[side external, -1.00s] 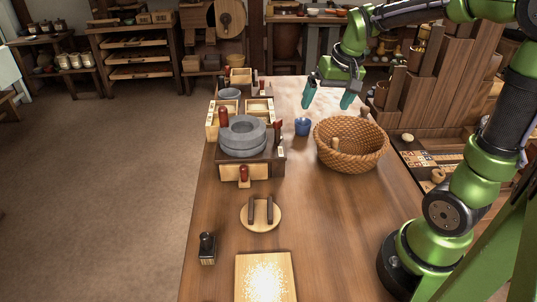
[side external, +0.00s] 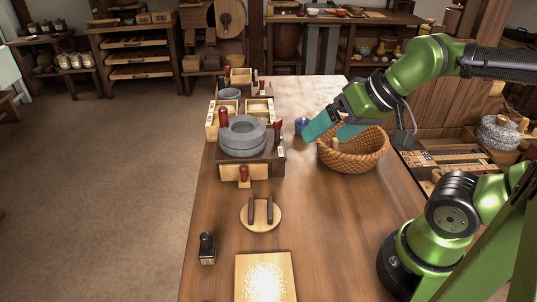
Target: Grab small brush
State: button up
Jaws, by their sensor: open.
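My gripper (side external: 324,137) is open, its two teal fingers apart and pointing down and left over the left rim of the woven basket (side external: 362,163). No thing shows between the fingers. A short pale wooden piece (side external: 335,145) sticks up inside the basket, just below the fingers; I cannot tell whether it is the handle of the small brush. The far rim of the basket is partly hidden behind the gripper. A small dark upright object with a pale base (side external: 207,249) stands at the table's front left; it is too small to identify.
A blue cup (side external: 301,126) stands just left of the fingers, partly covered. A grey stone quern (side external: 243,137) sits on a wooden box to the left. A round lid with two dark bars (side external: 261,214) and a floured board (side external: 266,279) lie nearer.

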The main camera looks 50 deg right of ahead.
jog(key=w+d+f+m+g+h, duration=0.1)
jog(key=w+d+m, duration=0.15)
jog(key=d, duration=0.35)
jog(key=w+d+f+m+g+h, duration=0.1)
jog(key=w+d, duration=0.2)
jog(key=d, duration=0.3)
jog(key=w+d+f+m, duration=0.2)
jog(key=d, duration=0.4)
jog(key=d+f+n+g+h, duration=0.1)
jog(key=d+f, duration=0.1)
jog(key=d, duration=1.1)
jog(key=d+f+n+g+h, duration=0.1)
jog(key=d+f+h, duration=0.1)
jog(key=d, duration=1)
jog(key=x, duration=0.7)
jog(key=w+x, duration=0.1)
jog(key=x, duration=0.3)
jog(key=shift+a+f, duration=0.1)
jog(key=shift+a, duration=0.05)
jog(key=shift+x, duration=2.75)
jog(key=shift+s, duration=0.1)
jog(key=c, duration=1.2)
